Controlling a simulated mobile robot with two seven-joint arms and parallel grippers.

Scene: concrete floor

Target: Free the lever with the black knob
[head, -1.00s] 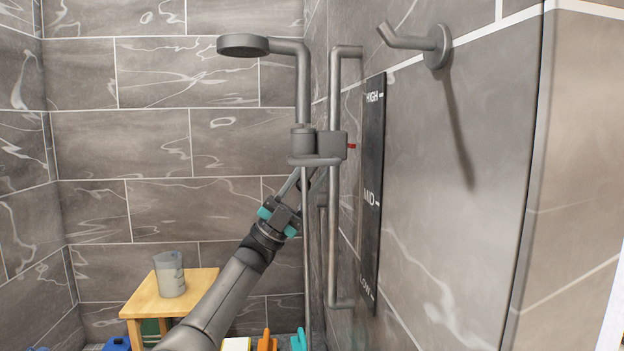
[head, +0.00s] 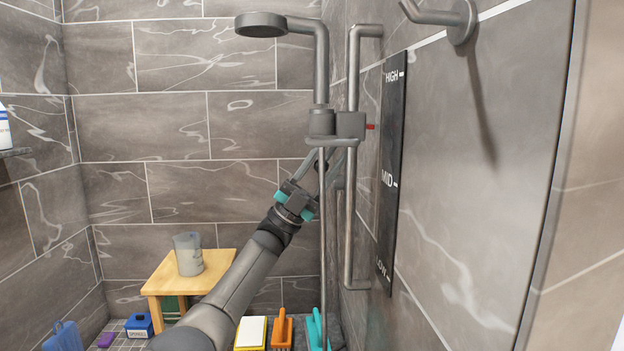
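A grey slider block (head: 349,125) with a ring-shaped bracket sits on the vertical wall rail (head: 350,235). It carries the shower head (head: 262,24) on its bent pipe. A red pointer (head: 370,127) on the block stands between HIGH and MID on the dark scale plate (head: 391,170). My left gripper (head: 318,165) reaches up from below, its fingertips just under the bracket. A small dark spot shows at the fingertips; I cannot tell whether it is the black knob. The lever cannot be made out. Whether the fingers are closed on anything is unclear. My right gripper is out of view.
A wall hook (head: 455,18) juts out at the upper right. A wooden stool (head: 195,275) bearing a grey jug (head: 188,254) stands lower left. Brushes, including an orange one (head: 282,330) and a teal one (head: 317,332), are low by the rail. A thin hose (head: 323,240) hangs beside it.

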